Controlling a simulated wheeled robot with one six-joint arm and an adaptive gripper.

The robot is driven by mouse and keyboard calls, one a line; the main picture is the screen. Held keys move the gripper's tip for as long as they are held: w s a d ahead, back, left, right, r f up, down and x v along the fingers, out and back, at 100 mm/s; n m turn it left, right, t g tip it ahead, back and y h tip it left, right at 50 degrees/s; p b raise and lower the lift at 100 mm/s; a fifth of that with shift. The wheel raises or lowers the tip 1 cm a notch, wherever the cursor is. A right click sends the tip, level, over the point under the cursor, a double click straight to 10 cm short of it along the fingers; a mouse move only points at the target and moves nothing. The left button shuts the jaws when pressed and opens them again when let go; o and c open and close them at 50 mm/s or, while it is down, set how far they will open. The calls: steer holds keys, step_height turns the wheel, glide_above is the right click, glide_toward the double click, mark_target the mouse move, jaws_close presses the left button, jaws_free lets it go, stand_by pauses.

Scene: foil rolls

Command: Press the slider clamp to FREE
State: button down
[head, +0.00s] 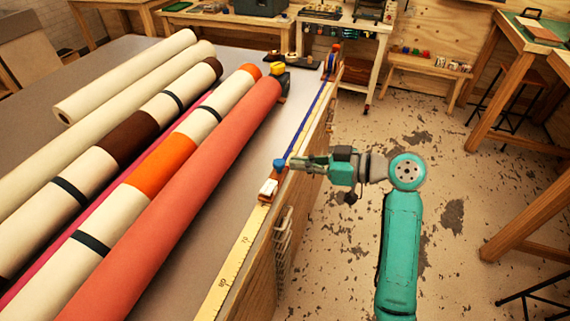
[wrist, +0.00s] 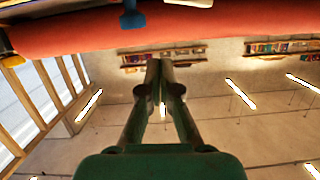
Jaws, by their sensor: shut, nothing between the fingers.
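The slider clamp, with a white block (head: 268,188) and a blue knob (head: 280,164), sits on the rail along the table's right edge in the head view. In the wrist view the blue part (wrist: 131,14) shows at the top, with a bit of white to its right. My gripper (head: 292,162) reaches in from the right, its tips close beside the blue knob. I cannot tell whether they touch. The wrist view shows its fingers (wrist: 160,66) shut together and empty. No FREE marking is readable.
Several long rolls lie on the grey table, the nearest a coral-red roll (head: 178,196). A yellow ruler (head: 232,262) runs along the table edge. An orange-and-blue device (head: 332,62) stands at the rail's far end. Worn floor lies open to the right.

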steer(key=shift+v, duration=2.15)
